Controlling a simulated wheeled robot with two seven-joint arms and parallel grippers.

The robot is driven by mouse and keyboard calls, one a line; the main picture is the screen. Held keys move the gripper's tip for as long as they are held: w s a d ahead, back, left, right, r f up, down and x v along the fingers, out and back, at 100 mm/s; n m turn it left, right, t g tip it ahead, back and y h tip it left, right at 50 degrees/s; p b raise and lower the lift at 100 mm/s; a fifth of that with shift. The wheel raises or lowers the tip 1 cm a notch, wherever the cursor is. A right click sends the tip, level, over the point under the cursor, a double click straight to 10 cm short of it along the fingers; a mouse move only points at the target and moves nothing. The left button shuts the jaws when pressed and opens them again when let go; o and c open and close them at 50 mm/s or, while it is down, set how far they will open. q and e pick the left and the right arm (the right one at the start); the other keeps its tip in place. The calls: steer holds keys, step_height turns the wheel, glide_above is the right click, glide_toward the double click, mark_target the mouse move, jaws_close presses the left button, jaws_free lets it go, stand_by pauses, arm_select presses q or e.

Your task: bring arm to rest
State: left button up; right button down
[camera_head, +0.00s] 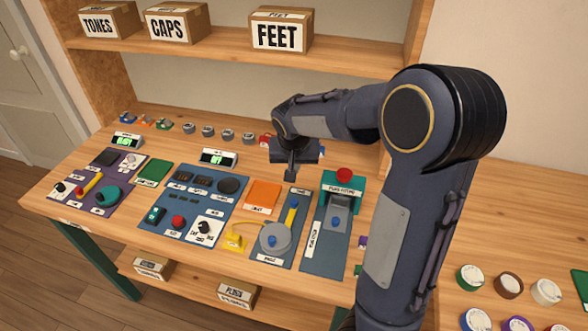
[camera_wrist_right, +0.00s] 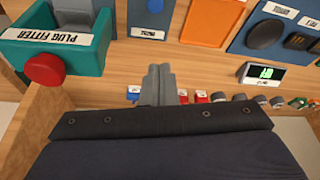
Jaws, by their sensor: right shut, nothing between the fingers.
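My right arm reaches in from the right in the head view and bends over the workbench (camera_head: 130,232). Its gripper (camera_head: 290,174) points down above the back part of the bench, behind the orange panel (camera_head: 264,196) and left of the teal plug fitter (camera_head: 343,184). In the right wrist view the fingers (camera_wrist_right: 158,72) are together with nothing between them. The plug fitter (camera_wrist_right: 62,52) with its red knob shows at the left there. My left gripper is not in view.
Mats with phone parts lie along the bench, including a purple mat (camera_head: 85,205) and a blue mat (camera_head: 182,226). Small parts line the back edge. A shelf (camera_head: 220,48) with labelled boxes is above. Round tins (camera_head: 508,284) sit on the right surface.

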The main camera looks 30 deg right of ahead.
stand_by(0.4)
steer(key=s+a+r+n+y, duration=0.1)
steer(key=s+a, duration=0.3)
steer(key=s, duration=0.4)
steer(key=s+a+r+n+t+y, duration=0.1)
steer(key=s+a+r+n+y, duration=0.1)
steer(key=s+a, duration=0.3)
steer(key=s+a+r+n+t+y, duration=0.1)
steer(key=s+a, duration=0.3)
steer(key=s, duration=0.6)
steer(key=shift+s+a+r+n+y, duration=0.25)
steer(key=shift+s+r+n+y, duration=0.1)
steer(key=shift+n+y, duration=0.45)
